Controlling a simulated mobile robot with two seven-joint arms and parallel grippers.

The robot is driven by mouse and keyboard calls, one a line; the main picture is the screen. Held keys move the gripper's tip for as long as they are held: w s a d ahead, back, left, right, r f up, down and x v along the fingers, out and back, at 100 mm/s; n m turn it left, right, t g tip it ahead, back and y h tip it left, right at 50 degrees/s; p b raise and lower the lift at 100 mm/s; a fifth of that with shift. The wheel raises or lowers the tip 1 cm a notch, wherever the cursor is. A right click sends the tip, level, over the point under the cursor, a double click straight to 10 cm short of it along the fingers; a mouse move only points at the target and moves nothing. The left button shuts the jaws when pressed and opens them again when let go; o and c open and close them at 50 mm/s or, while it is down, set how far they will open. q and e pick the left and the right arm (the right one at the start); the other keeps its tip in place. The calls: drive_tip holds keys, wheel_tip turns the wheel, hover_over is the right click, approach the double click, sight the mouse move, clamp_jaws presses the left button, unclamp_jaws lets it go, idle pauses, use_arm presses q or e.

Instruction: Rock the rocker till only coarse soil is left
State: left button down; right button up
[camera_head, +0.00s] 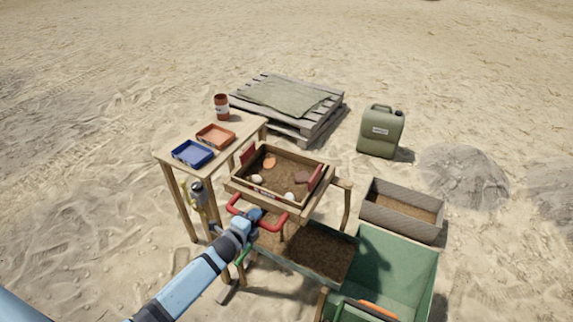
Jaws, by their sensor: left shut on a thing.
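The rocker (239,186) is a wooden sieve box on a wooden stand, in the middle of the head view. It holds brown soil (283,171) with several lumps on it, some pale, some orange or reddish. A red handle (283,219) sticks out from its near side. My left gripper (255,216) is at this handle and shut on it; my arm comes in from the lower left. The fingertips are small and partly hidden. Below the rocker, a bin with dark soil (318,254) shows. My right gripper is not in view.
A green cart (407,262) stands close at the right. A soil box (400,222), jerrycan (381,131) and pallet (325,118) lie beyond.

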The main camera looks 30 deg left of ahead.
sight(264, 205)
use_arm(q)
drive_tip(key=shift+s+d+r, duration=0.1)
drive_tip(key=shift+s+r, duration=0.05)
drive_tip(key=shift+s, duration=0.5)
drive_tip(key=shift+w+r, duration=0.2)
drive_tip(key=shift+w, duration=0.15)
drive_tip(key=shift+w+r+b, duration=0.15)
drive_tip(key=shift+w+b, duration=0.1)
drive_tip(key=shift+w, duration=0.65)
drive_tip(key=shift+w+r+b, duration=0.15)
drive_tip(key=shift+w+b, duration=0.1)
drive_tip(key=shift+w, duration=1.15)
drive_tip(key=c, duration=1)
unclamp_jaws()
drive_tip(key=shift+f, duration=0.15)
drive_tip(key=shift+o, duration=0.2)
